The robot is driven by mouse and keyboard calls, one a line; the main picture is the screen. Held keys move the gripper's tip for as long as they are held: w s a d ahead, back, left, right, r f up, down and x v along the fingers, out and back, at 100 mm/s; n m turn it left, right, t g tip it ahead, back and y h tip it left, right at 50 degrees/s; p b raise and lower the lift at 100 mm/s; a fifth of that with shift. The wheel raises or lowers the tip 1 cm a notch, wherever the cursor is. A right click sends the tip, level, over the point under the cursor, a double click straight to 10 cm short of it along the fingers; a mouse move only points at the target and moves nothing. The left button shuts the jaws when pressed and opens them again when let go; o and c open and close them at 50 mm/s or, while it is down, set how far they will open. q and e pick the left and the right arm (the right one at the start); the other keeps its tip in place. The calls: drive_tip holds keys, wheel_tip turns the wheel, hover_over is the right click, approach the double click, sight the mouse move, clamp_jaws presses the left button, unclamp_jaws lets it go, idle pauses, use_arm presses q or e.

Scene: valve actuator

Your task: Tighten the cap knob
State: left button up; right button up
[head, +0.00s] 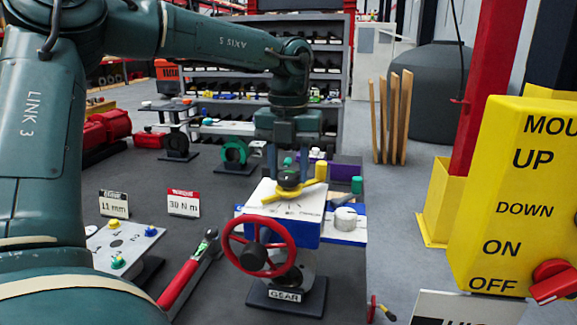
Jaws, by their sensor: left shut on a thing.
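The valve actuator (292,222) is a white and blue box with a red handwheel (258,247) on its front and a GEAR plate at its base. On its top is a dark green knob (289,180), likely the cap knob, with a yellow pointer bar (299,190) beneath it. My left gripper (288,170) comes down from above with its fingers shut on the green knob. The fingers partly hide the knob. Whether it is fully seated cannot be told. My right gripper is out of view.
A red torque wrench (186,275) lies left of the actuator. Signs reading 11 mm (113,204) and 30 N m (183,203) stand behind it. A plate with small coloured knobs (120,244) is at left. A yellow switch panel (515,200) stands close at right.

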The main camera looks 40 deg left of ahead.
sight(288, 174)
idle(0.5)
use_arm(q)
drive_tip(key=o, duration=1)
wheel_tip(288, 174, up, 13)
drive_tip(key=shift+r, duration=0.1)
drive_tip(key=shift+s, duration=0.1)
idle(0.3)
